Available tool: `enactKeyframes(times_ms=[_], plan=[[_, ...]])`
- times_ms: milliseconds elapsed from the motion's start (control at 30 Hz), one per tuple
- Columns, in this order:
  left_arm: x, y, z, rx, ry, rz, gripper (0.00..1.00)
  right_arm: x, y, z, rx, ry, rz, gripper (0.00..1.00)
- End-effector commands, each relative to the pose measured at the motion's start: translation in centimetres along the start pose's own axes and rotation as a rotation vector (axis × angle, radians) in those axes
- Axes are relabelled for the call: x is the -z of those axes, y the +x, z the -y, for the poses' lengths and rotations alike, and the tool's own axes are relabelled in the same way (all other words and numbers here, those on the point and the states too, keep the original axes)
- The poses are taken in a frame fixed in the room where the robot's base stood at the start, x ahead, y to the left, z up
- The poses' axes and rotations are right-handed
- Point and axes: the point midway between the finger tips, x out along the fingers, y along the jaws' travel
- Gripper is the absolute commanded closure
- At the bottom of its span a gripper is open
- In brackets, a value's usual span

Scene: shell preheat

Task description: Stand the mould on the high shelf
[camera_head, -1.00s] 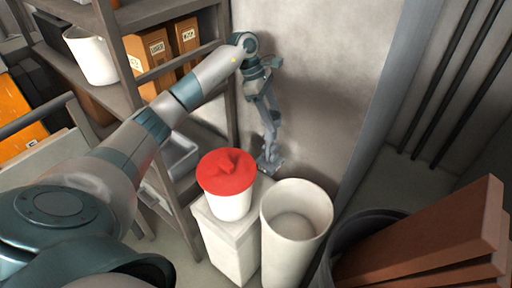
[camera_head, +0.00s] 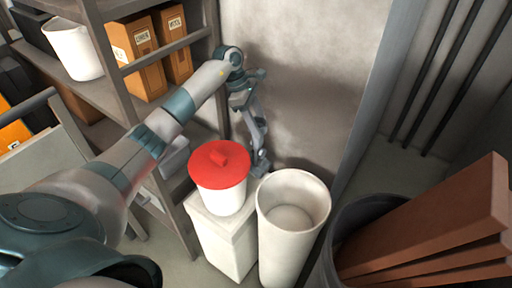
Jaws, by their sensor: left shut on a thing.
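My left arm reaches in from the left over the shelf rack, and its left gripper (camera_head: 261,168) points down against the grey wall. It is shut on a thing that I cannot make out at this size. The fingertips are just behind and right of a white pot with a red lid (camera_head: 220,164), which stands upright on a white pedestal (camera_head: 228,240). I cannot tell whether they touch. I cannot pick out the mould with certainty. The shelf rack (camera_head: 112,97) stands at the left, partly hidden by my arm. My right gripper is not in view.
A tall white open vessel (camera_head: 278,250) stands right of the pedestal. A dark bin (camera_head: 352,215) with reddish-brown slabs (camera_head: 435,220) fills the lower right. Orange-brown boxes (camera_head: 138,55) and a white bucket (camera_head: 74,50) occupy the rack. The wall behind is bare.

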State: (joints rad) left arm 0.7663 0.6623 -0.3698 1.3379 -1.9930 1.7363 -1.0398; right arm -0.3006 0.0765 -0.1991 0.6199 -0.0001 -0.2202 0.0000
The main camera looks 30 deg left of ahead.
Motion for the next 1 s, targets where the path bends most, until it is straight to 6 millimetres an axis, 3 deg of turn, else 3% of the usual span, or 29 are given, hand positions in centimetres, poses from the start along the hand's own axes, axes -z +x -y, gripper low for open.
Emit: enactKeyframes(times_ms=[33, 200, 467, 767, 900, 1000], plan=[[0.3, 1.6, 0.0, 0.001, 0.001, 0.003, 1.0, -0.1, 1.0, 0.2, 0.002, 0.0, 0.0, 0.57], [1.0, 4.3, -0.1, 0.002, 0.007, 0.003, 1.0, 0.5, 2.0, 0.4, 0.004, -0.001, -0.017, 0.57], [1.2, 4.8, -0.2, 0.0, 0.008, 0.001, 1.0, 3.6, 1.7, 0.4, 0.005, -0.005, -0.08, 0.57], [1.2, 4.9, -0.1, 0.001, 0.008, 0.001, 1.0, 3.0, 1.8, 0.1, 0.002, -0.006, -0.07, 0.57], [1.4, 5.7, -0.1, 0.003, 0.009, 0.002, 1.0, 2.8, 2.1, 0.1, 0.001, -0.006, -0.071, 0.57], [1.6, 6.7, -0.1, 0.004, 0.01, 0.002, 1.0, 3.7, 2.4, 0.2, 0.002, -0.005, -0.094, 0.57]])
